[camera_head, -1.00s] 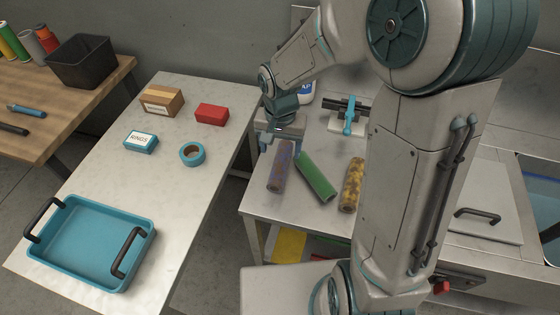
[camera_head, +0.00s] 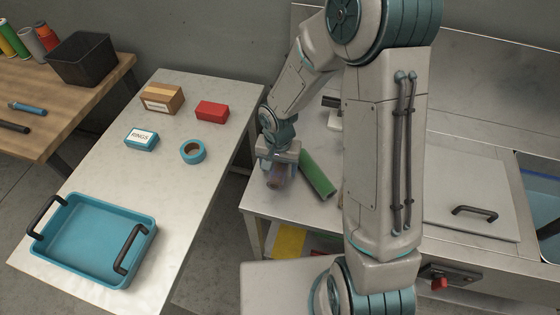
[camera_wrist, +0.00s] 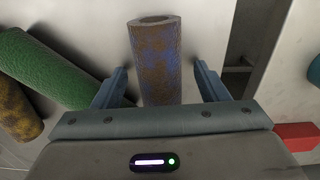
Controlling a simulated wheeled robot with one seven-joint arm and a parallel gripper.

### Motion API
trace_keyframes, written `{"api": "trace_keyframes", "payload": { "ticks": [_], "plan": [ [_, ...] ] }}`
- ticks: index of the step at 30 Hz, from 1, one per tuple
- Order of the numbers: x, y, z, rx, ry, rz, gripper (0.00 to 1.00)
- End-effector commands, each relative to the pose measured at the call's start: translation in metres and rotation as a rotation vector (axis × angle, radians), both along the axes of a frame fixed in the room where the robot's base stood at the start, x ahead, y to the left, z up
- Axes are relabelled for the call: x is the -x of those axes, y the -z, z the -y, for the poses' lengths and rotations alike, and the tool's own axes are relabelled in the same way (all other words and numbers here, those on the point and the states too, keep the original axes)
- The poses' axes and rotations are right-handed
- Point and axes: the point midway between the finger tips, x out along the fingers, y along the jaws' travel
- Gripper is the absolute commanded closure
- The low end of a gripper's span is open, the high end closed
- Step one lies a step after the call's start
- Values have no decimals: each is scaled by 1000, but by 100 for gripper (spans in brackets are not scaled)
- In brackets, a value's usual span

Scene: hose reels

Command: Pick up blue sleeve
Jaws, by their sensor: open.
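The blue sleeve (camera_wrist: 157,62) is a tube with blue and rusty brown patches. In the wrist view my gripper (camera_wrist: 160,82) is open, with one finger on each side of the sleeve's near end and a gap on both sides. In the head view my gripper (camera_head: 275,168) is over the sleeve.
A green sleeve (camera_wrist: 45,68) lies close on the left in the wrist view, with a yellow-brown sleeve (camera_wrist: 15,110) beyond it. The bench edge and a gap lie to the right. A pale table (camera_head: 190,200) holds a blue tray (camera_head: 60,262), boxes and a tape roll (camera_head: 192,151).

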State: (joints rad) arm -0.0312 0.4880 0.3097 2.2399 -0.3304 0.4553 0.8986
Motion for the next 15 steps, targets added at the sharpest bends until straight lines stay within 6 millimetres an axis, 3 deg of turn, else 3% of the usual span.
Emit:
{"api": "trace_keyframes", "payload": {
  "ticks": [6, 11, 12, 15],
  "plan": [
    [0, 0, 0, 0, 0, 0, 33],
    [0, 0, 0, 0, 0, 0, 77],
    [0, 0, 0, 0, 0, 0, 82],
    [0, 0, 0, 0, 0, 0, 82]
  ]
}}
